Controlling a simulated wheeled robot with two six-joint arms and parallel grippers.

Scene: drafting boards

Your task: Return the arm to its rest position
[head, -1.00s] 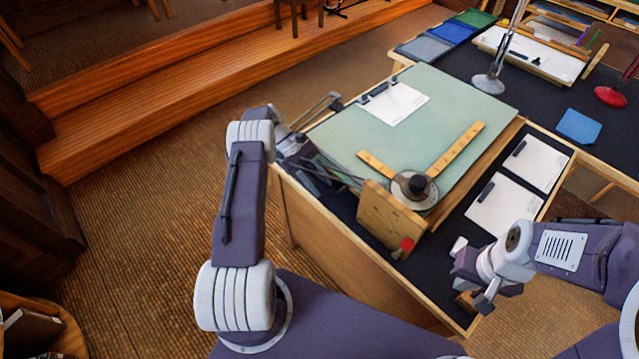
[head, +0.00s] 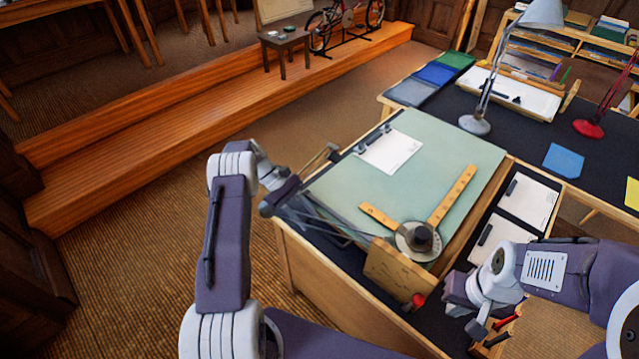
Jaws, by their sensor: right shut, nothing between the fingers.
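My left arm (head: 224,240) rises from the bottom of the head view and bends at its top toward the board's left side. My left gripper (head: 280,197) is over the left edge of the desk; its fingers are too unclear to tell open from shut. My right arm (head: 580,270) comes in from the right edge. My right gripper (head: 462,303) hangs over the desk's front right part, shut and empty, with its fingers partly hidden by the wrist.
A green drafting board (head: 370,185) with a drafting arm (head: 417,240) and a white sheet (head: 390,150) fills the desk's middle. Paper pads (head: 525,198) lie to its right. Red-tipped items (head: 500,328) stand below my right gripper. A grey lamp (head: 475,124) stands behind. The floor at left is free.

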